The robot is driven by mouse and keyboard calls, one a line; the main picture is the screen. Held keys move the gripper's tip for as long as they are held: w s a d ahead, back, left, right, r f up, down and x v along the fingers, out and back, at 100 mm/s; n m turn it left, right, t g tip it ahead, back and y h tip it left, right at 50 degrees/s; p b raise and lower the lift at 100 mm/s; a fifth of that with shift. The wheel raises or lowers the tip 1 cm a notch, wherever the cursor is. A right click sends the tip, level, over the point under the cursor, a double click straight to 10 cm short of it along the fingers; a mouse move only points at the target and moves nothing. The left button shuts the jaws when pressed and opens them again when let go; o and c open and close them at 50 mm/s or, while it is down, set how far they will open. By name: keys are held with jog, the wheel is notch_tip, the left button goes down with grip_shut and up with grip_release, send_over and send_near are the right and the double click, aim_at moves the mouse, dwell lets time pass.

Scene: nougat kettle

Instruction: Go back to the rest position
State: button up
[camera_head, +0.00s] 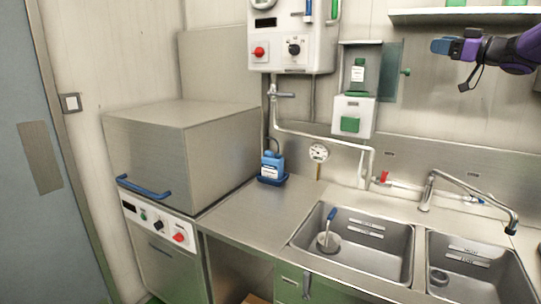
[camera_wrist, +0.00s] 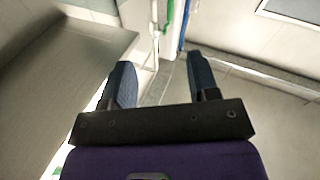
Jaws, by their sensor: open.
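My gripper (camera_head: 441,46) is at the upper right of the head view, on the end of my purple arm. It is raised well above the sinks and faces left, in front of the back wall below a shelf. In the wrist view my gripper (camera_wrist: 160,82) shows its two dark blue fingers spread apart, with nothing between them. Nothing touches the fingers.
Below are two steel sinks (camera_head: 372,270) with a curved tap (camera_head: 465,184). A shelf (camera_head: 460,16) is above my arm. A steel hood machine (camera_head: 180,145) stands left, a blue bottle (camera_head: 271,167) beside it. A control box (camera_head: 292,40) hangs on the wall.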

jog(key=s+a+r+m+t+h, duration=0.25)
jog(key=s+a+m+h, duration=0.55)
jog(key=s+h, duration=0.4)
jog(key=s+a+f+g, duration=0.3)
jog(key=s+f, duration=0.5)
jog(key=s, duration=0.3)
jog(key=s+a+f+m+g, duration=0.1)
jog(key=s+a+f+g, duration=0.2)
jog(key=s+f, duration=0.6)
jog(key=s+a+f+m+g, duration=0.1)
jog(key=s+a+f+g, duration=0.2)
jog(key=s+f+g, duration=0.3)
jog(key=s+f, duration=0.3)
jog(key=s, duration=0.4)
jog(key=shift+s, duration=0.35)
